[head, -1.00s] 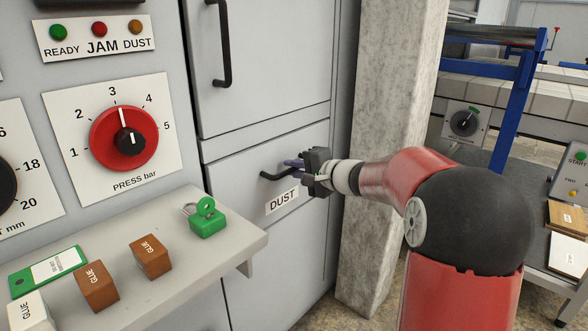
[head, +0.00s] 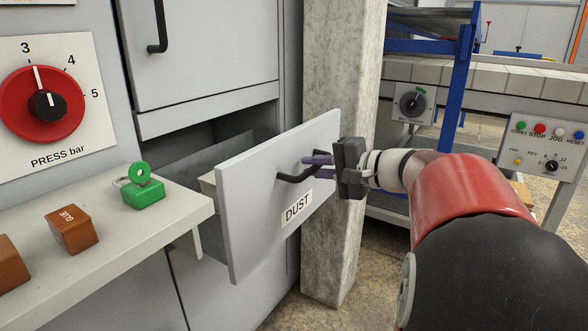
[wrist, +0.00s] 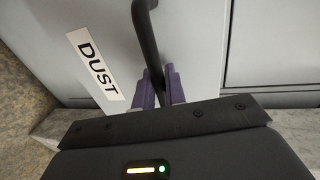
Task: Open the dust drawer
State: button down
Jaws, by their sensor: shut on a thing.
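The dust drawer (head: 253,215) is a grey front with a white DUST label (head: 297,207) and a black bar handle (head: 292,178). It stands pulled out from the cabinet, with its side wall and part of its inside showing. My gripper (head: 312,160) is shut on the handle, its purple fingers at the handle's right part. In the wrist view the fingers (wrist: 160,88) sit on either side of the black handle (wrist: 147,40), and the DUST label (wrist: 97,66) is to their left. Most of the drawer's inside is hidden behind its front.
A ledge (head: 110,229) with a green padlock (head: 142,188) and brown glue blocks (head: 72,229) lies left of the drawer. A concrete pillar (head: 335,70) stands close behind the drawer's right side. A control panel (head: 545,143) and blue-framed machine are at the right.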

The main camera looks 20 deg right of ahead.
jog(key=shift+v, duration=0.95)
jog(key=shift+f, duration=0.25)
jog(key=c, duration=1.5)
grip_release()
jog(key=shift+c, duration=0.2)
jog(key=v, duration=0.8)
